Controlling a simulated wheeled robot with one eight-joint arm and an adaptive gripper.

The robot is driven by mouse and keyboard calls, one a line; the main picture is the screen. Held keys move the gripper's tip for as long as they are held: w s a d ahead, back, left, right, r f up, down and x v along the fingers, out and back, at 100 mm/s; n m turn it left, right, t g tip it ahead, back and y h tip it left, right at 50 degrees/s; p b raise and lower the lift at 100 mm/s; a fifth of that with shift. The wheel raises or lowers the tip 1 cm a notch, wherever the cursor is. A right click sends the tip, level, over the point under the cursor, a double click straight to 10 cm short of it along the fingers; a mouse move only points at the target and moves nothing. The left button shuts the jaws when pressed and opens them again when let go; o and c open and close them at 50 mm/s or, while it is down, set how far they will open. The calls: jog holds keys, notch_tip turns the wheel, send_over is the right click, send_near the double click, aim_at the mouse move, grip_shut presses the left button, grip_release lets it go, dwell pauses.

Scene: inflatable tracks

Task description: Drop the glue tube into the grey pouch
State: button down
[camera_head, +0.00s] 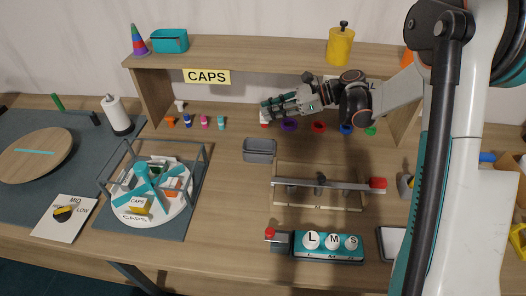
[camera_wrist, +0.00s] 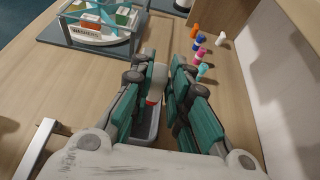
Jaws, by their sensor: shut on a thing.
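The glue tube (camera_head: 265,117) is small and white with a red end pointing down. My gripper (camera_head: 268,109) is shut on it and holds it above the table, beneath the shelf. The tube also shows between the fingers in the wrist view (camera_wrist: 156,84). The grey pouch (camera_head: 260,156) is an open-topped grey container on the table, nearer the front than my gripper. In the wrist view the pouch (camera_wrist: 148,129) is partly hidden behind the fingers and the tube. The tube appears apart from the pouch; its exact height over it is hard to tell.
Several small coloured caps (camera_head: 204,122) stand left of my gripper, and coloured rings (camera_head: 319,127) lie to its right. The shelf (camera_head: 270,52) is overhead behind. A framed turntable (camera_head: 152,190) stands at left. A bar with a red end (camera_head: 378,184) lies in front right.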

notch_tip(320, 180, down, 6)
jog(key=b, duration=0.3)
jog(key=shift+r, duration=0.25)
jog(key=c, duration=1.4)
grip_release()
jog(key=shift+c, duration=0.2)
jog(key=v, duration=1.2)
jog(key=shift+a, duration=0.1)
